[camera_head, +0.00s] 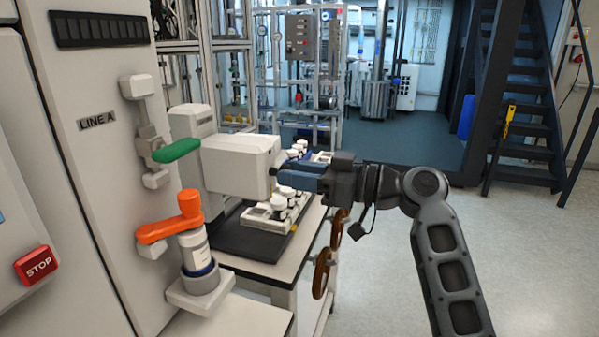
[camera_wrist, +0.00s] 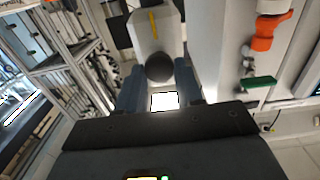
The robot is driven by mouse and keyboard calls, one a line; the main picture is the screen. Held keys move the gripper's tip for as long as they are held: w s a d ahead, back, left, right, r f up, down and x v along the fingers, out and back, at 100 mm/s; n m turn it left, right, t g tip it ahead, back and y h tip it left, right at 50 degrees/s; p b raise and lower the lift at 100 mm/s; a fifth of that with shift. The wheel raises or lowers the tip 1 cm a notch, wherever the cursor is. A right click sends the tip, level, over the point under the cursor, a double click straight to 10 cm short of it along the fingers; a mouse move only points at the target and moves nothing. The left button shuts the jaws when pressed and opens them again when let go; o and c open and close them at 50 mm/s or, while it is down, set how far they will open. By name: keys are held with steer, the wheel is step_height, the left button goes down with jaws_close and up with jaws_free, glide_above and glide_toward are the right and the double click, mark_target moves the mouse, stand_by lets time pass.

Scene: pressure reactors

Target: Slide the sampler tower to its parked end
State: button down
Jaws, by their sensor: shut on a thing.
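The sampler tower is a white upright housing (camera_head: 190,120) with a white box-shaped head (camera_head: 238,165) jutting right, on a dark base (camera_head: 245,240) on the bench. In the wrist view its white body (camera_wrist: 150,28) shows a yellow stripe and a dark round knob (camera_wrist: 159,67). My gripper (camera_head: 290,172) reaches in from the right at the head's right end. In the wrist view its blue fingers (camera_wrist: 159,82) are on both sides of the knob, closed on it.
A tray of white-capped vials (camera_head: 265,218) sits below the head. An orange valve handle (camera_head: 170,228), a green lever (camera_head: 177,150) and a red STOP button (camera_head: 35,265) are at left. Brown handwheels (camera_head: 321,272) hang at the bench's right side. Floor at right is clear.

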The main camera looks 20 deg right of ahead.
steer(key=c, duration=0.8)
jaws_free()
steer(key=shift+s+a, duration=0.2)
steer(key=shift+s, duration=0.05)
steer(key=shift+o, duration=0.2)
steer(key=shift+d, duration=0.1)
steer(key=b+v, duration=0.1)
steer(key=v, duration=0.6)
steer(key=shift+s+d, duration=0.15)
steer(key=shift+d, duration=0.15)
steer(key=shift+f, duration=0.15)
